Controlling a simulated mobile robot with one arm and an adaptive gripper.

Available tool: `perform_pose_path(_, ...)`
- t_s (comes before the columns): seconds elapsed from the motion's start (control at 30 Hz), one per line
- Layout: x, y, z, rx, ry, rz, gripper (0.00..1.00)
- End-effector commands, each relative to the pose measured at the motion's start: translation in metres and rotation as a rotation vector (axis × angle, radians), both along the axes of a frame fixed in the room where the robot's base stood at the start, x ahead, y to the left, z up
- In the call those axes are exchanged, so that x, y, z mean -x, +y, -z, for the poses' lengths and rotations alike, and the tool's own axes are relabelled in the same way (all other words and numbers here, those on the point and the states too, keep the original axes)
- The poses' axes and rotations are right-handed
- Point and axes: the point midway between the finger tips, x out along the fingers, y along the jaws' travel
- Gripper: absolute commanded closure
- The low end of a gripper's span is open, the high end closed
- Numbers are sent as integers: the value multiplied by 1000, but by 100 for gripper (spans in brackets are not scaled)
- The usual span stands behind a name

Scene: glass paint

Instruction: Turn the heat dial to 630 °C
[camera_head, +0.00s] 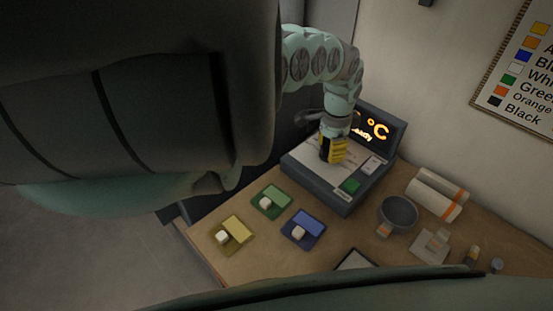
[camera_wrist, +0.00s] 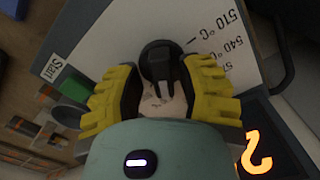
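The black heat dial (camera_wrist: 162,62) is on a white panel in the wrist view, with a pale mark on its rim. A printed scale beside it reads 510 °C (camera_wrist: 235,20), 540 °C and a cut-off 57; 630 is not in sight. My gripper (camera_wrist: 164,72) has its yellow fingers apart, one on each side of the dial. I cannot tell whether the pads press on it. In the head view my gripper (camera_head: 333,150) is over the oven's top panel (camera_head: 311,168) and hides the dial.
Yellow (camera_head: 238,227), green and blue trays stand on the wooden table in front. A grey bowl (camera_head: 398,212) and white rolls (camera_head: 436,194) stand to the right.

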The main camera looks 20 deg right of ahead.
Motion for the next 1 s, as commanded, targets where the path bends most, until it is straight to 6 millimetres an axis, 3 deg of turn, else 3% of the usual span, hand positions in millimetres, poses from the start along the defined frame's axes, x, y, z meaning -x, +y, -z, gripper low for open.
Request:
perform_pose_path(0.1, -4, 3, 0, -1, -1, -9, 52)
perform_pose_path(0.47, -5, 2, -7, 1, -4, -9, 52)
perform_pose_path(0.67, -6, 3, -31, 0, -7, -8, 52)
perform_pose_path(1.0, -5, 2, -93, 1, -8, -5, 52)
